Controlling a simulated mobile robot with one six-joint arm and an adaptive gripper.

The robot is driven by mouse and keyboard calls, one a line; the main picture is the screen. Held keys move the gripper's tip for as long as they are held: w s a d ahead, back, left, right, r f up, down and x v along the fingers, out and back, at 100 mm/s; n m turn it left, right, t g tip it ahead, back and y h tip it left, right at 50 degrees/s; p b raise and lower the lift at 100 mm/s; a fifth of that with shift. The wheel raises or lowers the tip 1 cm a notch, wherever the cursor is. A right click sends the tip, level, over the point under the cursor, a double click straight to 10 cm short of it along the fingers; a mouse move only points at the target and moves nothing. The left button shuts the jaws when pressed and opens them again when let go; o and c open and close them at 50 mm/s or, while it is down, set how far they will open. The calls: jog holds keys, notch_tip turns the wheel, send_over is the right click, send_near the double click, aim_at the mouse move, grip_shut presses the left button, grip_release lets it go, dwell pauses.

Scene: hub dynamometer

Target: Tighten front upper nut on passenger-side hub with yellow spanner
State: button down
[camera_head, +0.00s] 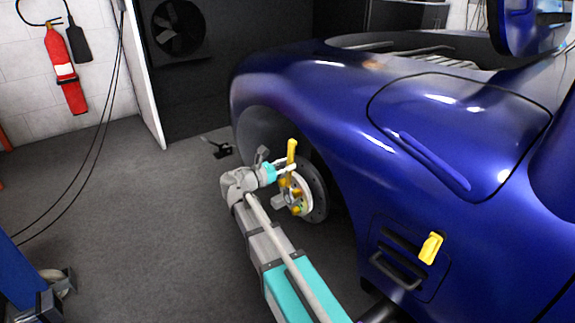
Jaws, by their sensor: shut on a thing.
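The yellow spanner (292,151) stands roughly upright in front of the wheel hub (311,195) of the blue car. My gripper (287,168) is shut on the yellow spanner, with the arm reaching in from the lower middle of the view. The spanner's upper part shows above my gripper, and its lower part is partly hidden by the gripper and the hub parts. Yellow and pale parts show on the hub face. The front upper nut is too small and too covered to make out. I cannot tell whether the spanner is seated on a nut.
The blue car body (330,100) curves close over the hub. A yellow object (431,248) sits on the car's side by the dark vent (398,258). A red fire extinguisher (65,70) hangs on the left wall. The grey floor (140,220) left of my arm is clear.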

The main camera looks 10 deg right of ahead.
jog(key=shift+x, duration=1.55)
dwell(0.5)
jog(key=shift+s, duration=0.1)
jog(key=shift+s+d+f+m+b, duration=0.1)
jog(key=shift+s+d+m+b, duration=0.1)
jog(key=shift+s+m, duration=0.3)
jog(key=shift+s+d+f+m+b, duration=0.15)
jog(key=shift+s+d+m, duration=0.1)
jog(key=shift+s+m, duration=0.25)
jog(key=shift+s+d+f+m+b, duration=0.1)
jog(key=shift+s+d+m, duration=0.1)
jog(key=shift+s+m, duration=0.3)
jog(key=shift+s, duration=0.15)
jog(key=shift+s+d+f+m+b, duration=0.2)
jog(key=shift+s+f+m+b, duration=0.05)
jog(key=shift+s+m, duration=0.2)
jog(key=shift+s+d+f+m+b, duration=0.25)
jog(key=shift+s+f+m, duration=0.1)
jog(key=shift+s, duration=0.15)
jog(key=shift+s+d+f+m+b, duration=0.2)
jog(key=shift+s+m, duration=0.2)
jog(key=shift+s, duration=0.05)
